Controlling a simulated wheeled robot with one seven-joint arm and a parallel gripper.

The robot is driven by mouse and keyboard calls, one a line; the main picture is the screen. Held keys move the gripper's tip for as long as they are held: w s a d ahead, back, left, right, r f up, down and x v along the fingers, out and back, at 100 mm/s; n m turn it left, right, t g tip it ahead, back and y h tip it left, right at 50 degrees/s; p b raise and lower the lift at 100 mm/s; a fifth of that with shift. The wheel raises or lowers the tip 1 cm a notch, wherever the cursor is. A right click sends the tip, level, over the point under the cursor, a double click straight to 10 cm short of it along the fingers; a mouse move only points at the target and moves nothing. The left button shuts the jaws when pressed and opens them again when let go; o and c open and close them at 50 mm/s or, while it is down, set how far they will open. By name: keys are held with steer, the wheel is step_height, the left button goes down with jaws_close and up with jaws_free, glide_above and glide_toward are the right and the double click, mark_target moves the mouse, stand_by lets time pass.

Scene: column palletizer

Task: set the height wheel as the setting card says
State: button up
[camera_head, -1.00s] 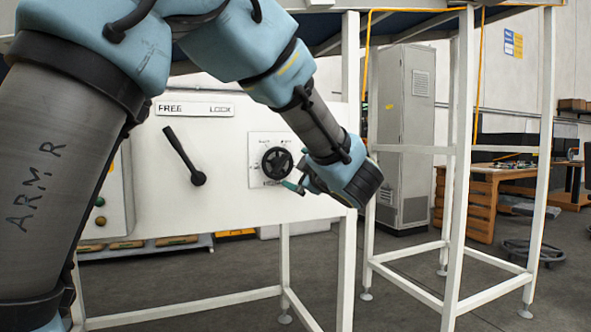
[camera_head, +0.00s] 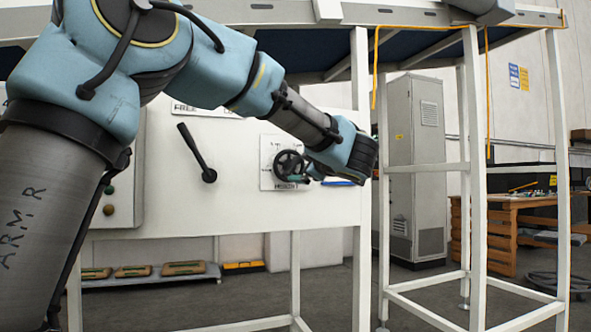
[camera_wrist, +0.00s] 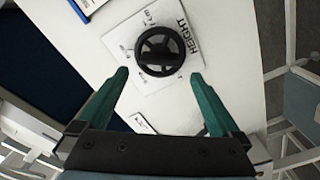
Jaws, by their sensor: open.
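The height wheel (camera_head: 290,165) is a black handwheel on a square white plate (camera_head: 266,180) marked HEIGHT, on a white panel. In the wrist view the wheel (camera_wrist: 160,50) lies just beyond and between the fingertips, apart from them. The plate's small marks are too blurred to read. My gripper (camera_wrist: 160,77) is open and empty, its green fingers pointing at the plate. In the head view my gripper (camera_head: 310,170) is just right of the wheel and partly overlaps it. A blue-edged card (camera_wrist: 88,8) shows at the wrist view's top left; its writing is cut off.
A black lever (camera_head: 197,150) stands left of the wheel under a FREE label (camera_head: 185,107), partly covered by my arm. White frame legs (camera_head: 475,180) and a grey cabinet (camera_head: 415,160) stand to the right. Pallet-like boards lie low behind the panel.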

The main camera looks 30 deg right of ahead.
mark_target(295, 165)
steer(key=w, duration=0.6)
steer(key=shift+d, duration=0.4)
steer(key=c, duration=1.2)
